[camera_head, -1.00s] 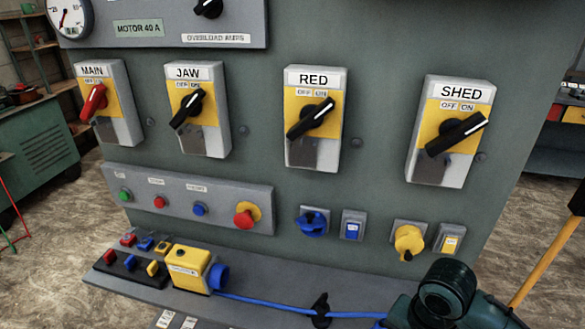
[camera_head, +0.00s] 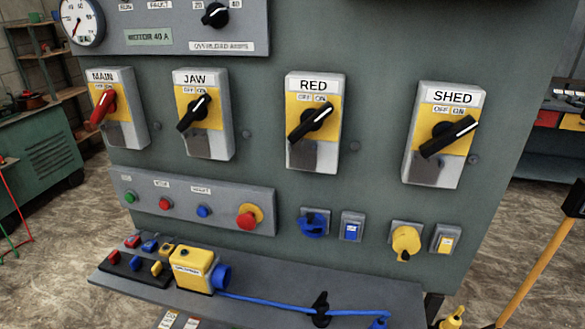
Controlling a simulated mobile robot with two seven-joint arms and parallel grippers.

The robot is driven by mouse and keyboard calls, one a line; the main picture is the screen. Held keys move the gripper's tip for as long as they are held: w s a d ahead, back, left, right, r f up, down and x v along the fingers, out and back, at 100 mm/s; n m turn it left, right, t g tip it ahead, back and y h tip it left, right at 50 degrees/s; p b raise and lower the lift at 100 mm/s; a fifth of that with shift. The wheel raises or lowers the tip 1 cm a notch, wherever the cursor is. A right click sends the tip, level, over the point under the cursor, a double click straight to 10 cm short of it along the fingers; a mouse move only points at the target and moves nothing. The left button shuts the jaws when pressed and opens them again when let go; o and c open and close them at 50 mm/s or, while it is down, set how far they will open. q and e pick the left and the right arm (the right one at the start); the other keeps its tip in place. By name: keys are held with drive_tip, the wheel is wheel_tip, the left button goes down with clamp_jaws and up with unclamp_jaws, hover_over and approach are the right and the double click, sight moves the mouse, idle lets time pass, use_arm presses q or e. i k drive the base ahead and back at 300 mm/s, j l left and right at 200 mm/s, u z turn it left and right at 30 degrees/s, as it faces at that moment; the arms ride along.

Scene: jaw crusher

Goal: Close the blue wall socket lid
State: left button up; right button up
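The blue wall socket (camera_head: 314,224) is on the front of the grey-green panel, below the RED switch, on a small grey plate. Its round blue lid shows at the front. The view is too small to tell how far the lid stands open. Neither of my grippers is in view.
Below, a shelf (camera_head: 262,291) bears a yellow box (camera_head: 192,269), a blue cable (camera_head: 275,304) and a black clip (camera_head: 320,309). Space before the blue socket looks clear.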

sight(310, 222)
drive_tip(key=i+j+z, duration=0.15)
drive_tip(key=j, duration=0.3)
drive_tip(key=j+z, duration=0.2)
drive_tip(key=j, duration=0.25)
drive_tip(key=i+j+z, duration=0.15)
drive_tip(key=j, duration=0.35)
